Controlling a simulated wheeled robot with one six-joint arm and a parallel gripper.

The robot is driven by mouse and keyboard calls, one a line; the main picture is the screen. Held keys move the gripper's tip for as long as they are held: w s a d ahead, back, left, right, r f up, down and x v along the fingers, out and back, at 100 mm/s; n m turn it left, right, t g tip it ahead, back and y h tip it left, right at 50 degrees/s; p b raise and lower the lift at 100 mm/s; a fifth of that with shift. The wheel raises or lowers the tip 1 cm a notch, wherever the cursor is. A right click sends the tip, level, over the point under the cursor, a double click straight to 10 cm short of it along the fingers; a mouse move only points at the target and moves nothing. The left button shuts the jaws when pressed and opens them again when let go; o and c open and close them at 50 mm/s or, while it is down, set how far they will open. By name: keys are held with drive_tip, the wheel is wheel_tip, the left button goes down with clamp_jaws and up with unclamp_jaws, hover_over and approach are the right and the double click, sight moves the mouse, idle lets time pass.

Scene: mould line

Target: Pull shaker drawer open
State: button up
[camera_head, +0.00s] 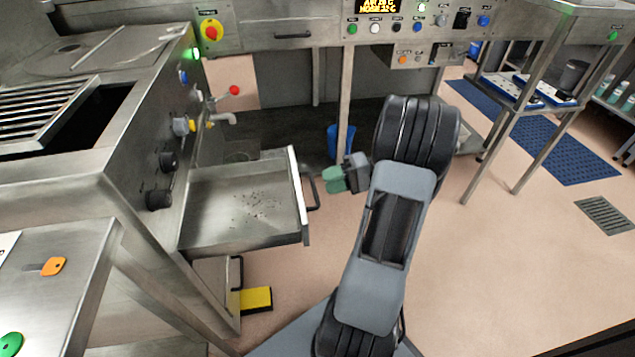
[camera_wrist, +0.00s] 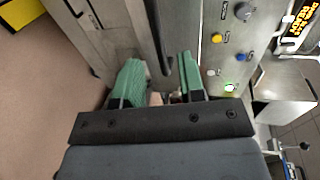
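A steel drawer (camera_head: 225,215) stands pulled out from the machine in the head view, with dark crumbs on its floor. Its black handle (camera_head: 315,190) is on the front panel (camera_head: 299,195). My gripper (camera_head: 328,180) has green fingers pointing at the handle from the right, very close to it. In the wrist view, the green fingers (camera_wrist: 160,80) are apart. The dark handle bar (camera_wrist: 155,38) runs down from the top edge, and its lower end shows between them. I cannot tell whether a finger touches it.
Machine knobs and a red-tipped lever (camera_head: 234,90) are left of my arm. A yellow block (camera_head: 256,300) lies on the floor below the drawer. A blue bin (camera_head: 334,141) stands behind. A control panel (camera_head: 410,22) spans the back.

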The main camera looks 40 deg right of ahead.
drive_tip(key=p+v, duration=0.1)
drive_tip(key=v, duration=0.8)
drive_tip(key=shift+p, duration=0.3)
drive_tip(key=shift+w+a, duration=0.1)
drive_tip(key=s+a+r+n+g+h+p, duration=0.1)
drive_tip(key=a+r+n+h+p, duration=0.1)
drive_tip(key=a+r+h+p, duration=0.5)
drive_tip(key=s+a+r+n+g+h+p, duration=0.1)
drive_tip(key=a+r+h+p, duration=0.6)
drive_tip(key=a+r+p, duration=1.2)
wheel_tip(320, 180, up, 6)
drive_tip(key=shift+a+r+n+g+p, duration=0.1)
drive_tip(key=shift+a+n+g+p, duration=0.1)
drive_tip(key=shift+n+g+p, duration=0.55)
drive_tip(key=shift+n+t, duration=0.25)
